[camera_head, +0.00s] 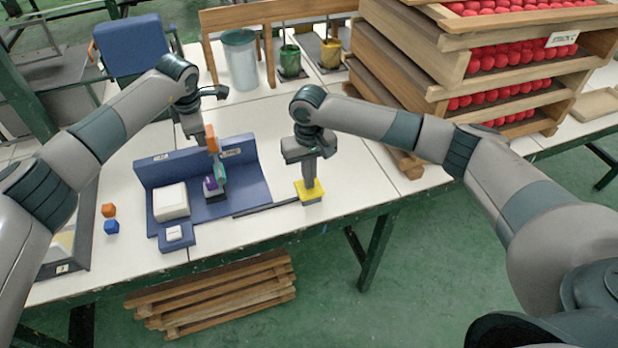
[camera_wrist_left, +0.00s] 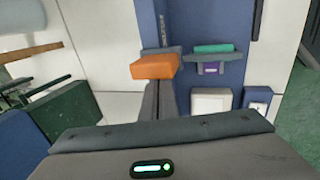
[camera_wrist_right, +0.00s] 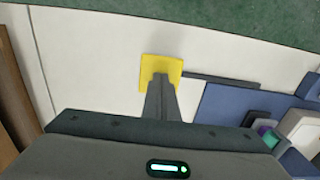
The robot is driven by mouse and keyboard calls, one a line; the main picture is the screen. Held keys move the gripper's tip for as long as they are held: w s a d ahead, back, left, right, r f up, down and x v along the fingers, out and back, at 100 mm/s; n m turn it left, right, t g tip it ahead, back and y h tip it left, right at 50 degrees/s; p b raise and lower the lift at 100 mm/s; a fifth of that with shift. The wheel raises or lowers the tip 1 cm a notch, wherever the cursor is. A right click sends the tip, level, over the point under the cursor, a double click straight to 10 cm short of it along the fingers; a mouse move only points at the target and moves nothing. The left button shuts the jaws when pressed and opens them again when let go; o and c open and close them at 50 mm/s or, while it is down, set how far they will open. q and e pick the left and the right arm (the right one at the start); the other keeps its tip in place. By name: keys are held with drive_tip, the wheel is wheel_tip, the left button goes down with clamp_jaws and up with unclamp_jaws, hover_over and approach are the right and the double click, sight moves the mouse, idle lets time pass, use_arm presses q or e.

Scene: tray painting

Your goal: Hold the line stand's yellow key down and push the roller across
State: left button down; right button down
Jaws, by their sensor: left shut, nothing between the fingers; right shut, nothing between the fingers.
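The blue line stand (camera_head: 240,180) sits on the white table with a low back wall. A teal roller (camera_head: 220,172) in a grey fork stands on it beside a purple part (camera_head: 211,187); an orange block (camera_head: 211,138) rises above. The roller also shows in the left wrist view (camera_wrist_left: 214,48). My left gripper (camera_head: 198,138) is shut and empty, its tips close beside the orange block (camera_wrist_left: 154,67); I cannot tell whether they touch. The yellow key (camera_head: 308,191) lies right of the stand. My right gripper (camera_head: 311,183) is shut, its tips down at the key (camera_wrist_right: 160,70).
A white block (camera_head: 170,201) and small white pad (camera_head: 174,233) are at the stand's left. A dark strip (camera_head: 265,208) runs from stand to key. Crates of red balls (camera_head: 500,60) stand right.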

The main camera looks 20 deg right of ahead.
sight(212, 132)
drive_tip(key=shift+f, duration=0.15)
use_arm(q)
drive_tip(key=d, duration=0.5)
idle(0.3)
drive_tip(key=shift+a, duration=0.15)
idle(1.0)
drive_tip(key=shift+a, duration=0.7)
drive_tip(key=shift+r, duration=4.5)
